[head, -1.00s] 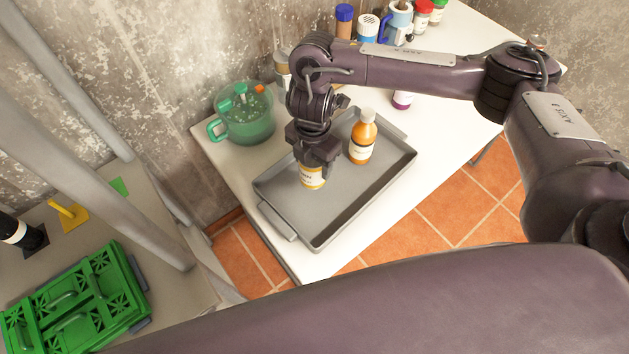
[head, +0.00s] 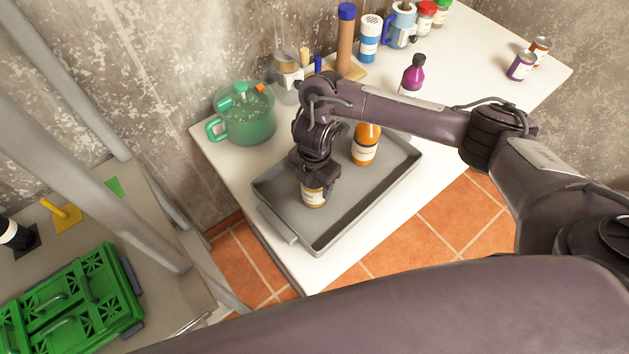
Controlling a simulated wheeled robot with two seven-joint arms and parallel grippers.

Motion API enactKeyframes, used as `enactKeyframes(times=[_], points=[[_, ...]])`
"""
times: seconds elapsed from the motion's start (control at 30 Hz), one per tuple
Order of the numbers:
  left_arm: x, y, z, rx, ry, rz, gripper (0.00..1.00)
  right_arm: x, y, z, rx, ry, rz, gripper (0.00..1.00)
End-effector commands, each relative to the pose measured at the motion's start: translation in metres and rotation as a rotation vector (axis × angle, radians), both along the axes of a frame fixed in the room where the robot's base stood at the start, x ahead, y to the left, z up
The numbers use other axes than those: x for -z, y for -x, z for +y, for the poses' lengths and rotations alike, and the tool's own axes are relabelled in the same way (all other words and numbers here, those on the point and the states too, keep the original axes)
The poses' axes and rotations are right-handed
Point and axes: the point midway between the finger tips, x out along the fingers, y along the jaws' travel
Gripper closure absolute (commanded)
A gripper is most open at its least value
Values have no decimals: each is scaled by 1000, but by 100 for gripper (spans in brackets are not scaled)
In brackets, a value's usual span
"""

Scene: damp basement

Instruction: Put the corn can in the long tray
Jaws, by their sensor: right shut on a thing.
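The long tray (head: 291,225) is a grey metal tray with handles on the white table. My right gripper (head: 316,190) is over its near left part, pointing down and shut on a small can with a yellowish label, the corn can (head: 313,198). The gripper hides the can's upper part. The can is upright inside the tray's outline, at or very near its floor; I cannot tell if it touches. An orange bottle (head: 365,147) stands in the tray to the right of the gripper. My left gripper is not in view.
A green transparent pot (head: 244,118) stands left of the tray. A purple bottle (head: 412,76), a blue-labelled shaker (head: 369,42) and several jars stand farther back. Two small cans (head: 521,66) are at the far right. A green crate (head: 75,300) lies on another surface at lower left.

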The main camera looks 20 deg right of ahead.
Motion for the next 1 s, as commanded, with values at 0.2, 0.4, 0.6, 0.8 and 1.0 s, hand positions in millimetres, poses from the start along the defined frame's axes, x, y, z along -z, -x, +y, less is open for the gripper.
enactKeyframes(times=[0.2,0.4,0.6,0.8,1.0], points=[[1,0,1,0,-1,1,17,2,0,0,0,1,1,22],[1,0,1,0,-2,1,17,2,0,0,0,1,1,21],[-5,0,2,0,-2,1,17,-8,-1,0,-2,1,-3,21],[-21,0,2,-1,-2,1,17,-49,-2,0,-4,1,-7,21],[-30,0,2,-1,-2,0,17,-89,-2,0,-3,1,-6,21]])
